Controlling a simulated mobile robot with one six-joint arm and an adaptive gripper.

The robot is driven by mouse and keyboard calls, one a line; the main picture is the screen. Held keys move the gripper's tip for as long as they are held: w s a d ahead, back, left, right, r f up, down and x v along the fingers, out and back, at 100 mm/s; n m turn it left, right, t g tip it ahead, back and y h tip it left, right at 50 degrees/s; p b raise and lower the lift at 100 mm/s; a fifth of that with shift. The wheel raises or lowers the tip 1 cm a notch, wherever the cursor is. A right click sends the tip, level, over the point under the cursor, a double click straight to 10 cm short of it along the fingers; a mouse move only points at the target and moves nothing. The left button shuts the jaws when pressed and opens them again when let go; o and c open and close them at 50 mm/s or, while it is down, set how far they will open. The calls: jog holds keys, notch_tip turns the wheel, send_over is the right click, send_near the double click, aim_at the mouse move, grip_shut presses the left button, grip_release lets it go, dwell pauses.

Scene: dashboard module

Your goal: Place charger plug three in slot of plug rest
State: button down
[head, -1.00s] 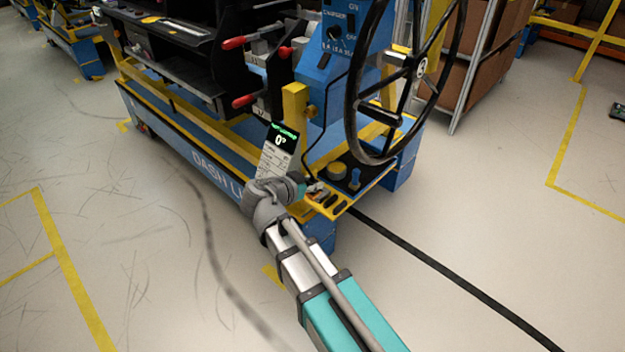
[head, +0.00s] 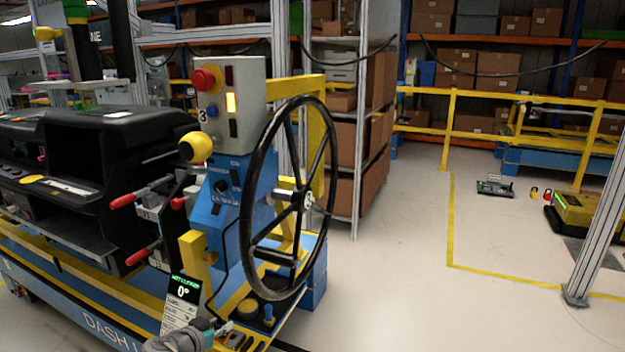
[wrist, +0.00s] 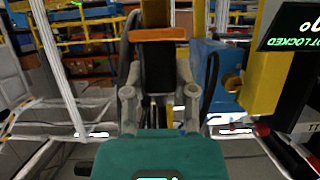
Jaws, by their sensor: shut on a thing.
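In the wrist view my gripper (wrist: 160,82) has its two grey fingers on either side of a dark, upright thing with an orange band across its top, which looks like the charger plug (wrist: 158,60). Its number cannot be read. In the head view my gripper (head: 210,330) is at the bottom edge, next to the yellow-edged ledge of the dashboard stand. What it holds is hardly visible there. Small dark openings on that ledge (head: 236,339) may be the plug rest, but its slots cannot be made out clearly.
A display card (head: 181,303) reading 0° stands just behind the gripper. A large black steering wheel (head: 331,170) rises above the ledge. A blue charger post (head: 228,195) and a yellow post (head: 194,262) stand close by. A dark cable (wrist: 210,85) hangs at right.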

aim_at(219, 322)
notch_tip(219, 322, up, 25)
jog(key=p, duration=2.4)
jog(key=shift+r, duration=0.15)
jog(key=shift+a, duration=0.1)
